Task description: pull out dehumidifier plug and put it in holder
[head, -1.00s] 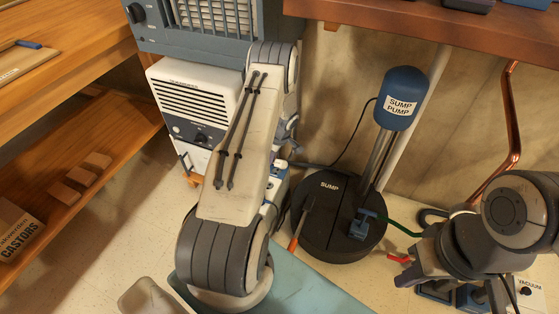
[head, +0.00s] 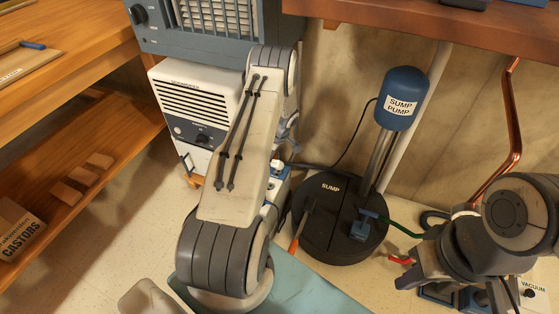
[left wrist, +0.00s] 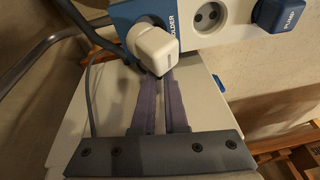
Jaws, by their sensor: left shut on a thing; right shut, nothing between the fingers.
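In the left wrist view my left gripper (left wrist: 160,78) is shut on a white plug (left wrist: 155,46). The plug is right by a blue plate lettered HOLDER (left wrist: 174,24) at the left end of a white socket strip (left wrist: 238,14); I cannot tell whether it is seated there. An empty round socket (left wrist: 207,17) is to its right. The white dehumidifier (head: 195,100) stands behind my left arm in the head view, where that arm hides most of the left gripper. My right gripper (head: 405,283) is shut and empty at the lower right.
A blue plug marked PUMP (left wrist: 280,14) sits at the strip's right end. In the head view a black sump lid (head: 325,225) with a blue sump pump (head: 402,98) stands right of my left arm. A wooden shelf (head: 100,150) is at left, a workbench edge (head: 430,30) above.

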